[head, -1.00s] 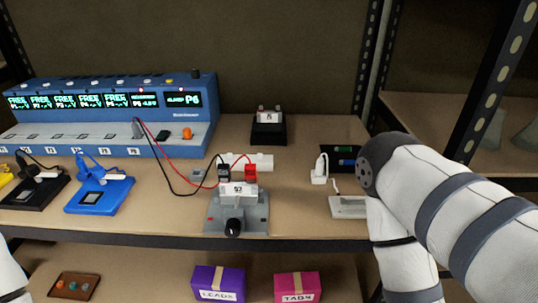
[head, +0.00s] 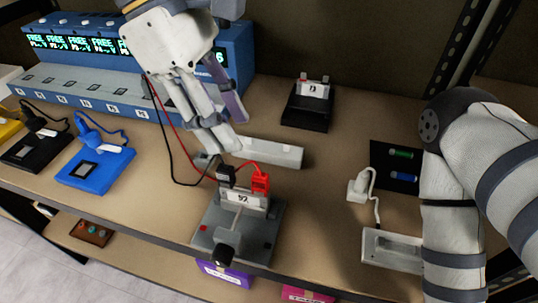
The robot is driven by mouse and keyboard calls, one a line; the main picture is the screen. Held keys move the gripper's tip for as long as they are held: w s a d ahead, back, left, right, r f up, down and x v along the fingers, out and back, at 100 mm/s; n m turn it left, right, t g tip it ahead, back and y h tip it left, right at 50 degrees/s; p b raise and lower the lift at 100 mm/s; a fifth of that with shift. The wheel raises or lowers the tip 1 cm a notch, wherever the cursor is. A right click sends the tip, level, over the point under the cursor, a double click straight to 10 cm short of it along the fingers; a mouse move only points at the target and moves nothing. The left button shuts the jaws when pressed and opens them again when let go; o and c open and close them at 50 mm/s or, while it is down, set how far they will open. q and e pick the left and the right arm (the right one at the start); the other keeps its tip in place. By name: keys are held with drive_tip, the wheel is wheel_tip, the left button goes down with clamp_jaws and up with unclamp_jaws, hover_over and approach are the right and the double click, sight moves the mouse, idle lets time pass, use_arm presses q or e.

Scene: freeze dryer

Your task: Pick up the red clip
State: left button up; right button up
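The red clip (head: 260,181) stands at the back right of a grey test fixture (head: 262,233) with a white label, a red wire running to it. A black clip (head: 226,175) stands just left of it. My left gripper (head: 239,133) reaches in from the top, above and behind the clips. Its fingers look apart, with nothing seen between them, and it does not appear to touch the red clip. My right arm shows at the right, but its gripper is out of view.
A blue instrument rack (head: 150,88) stands at the back left, partly hidden by my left arm. A white bar (head: 270,153) lies behind the clips. A black holder (head: 308,108) stands farther back. A white plug (head: 358,187) and a blue device (head: 95,170) flank the fixture.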

sight(259, 176)
use_arm(q)
drive_tip(key=x, duration=1.1)
drive_tip(key=shift+f, duration=0.2)
clamp_jaws()
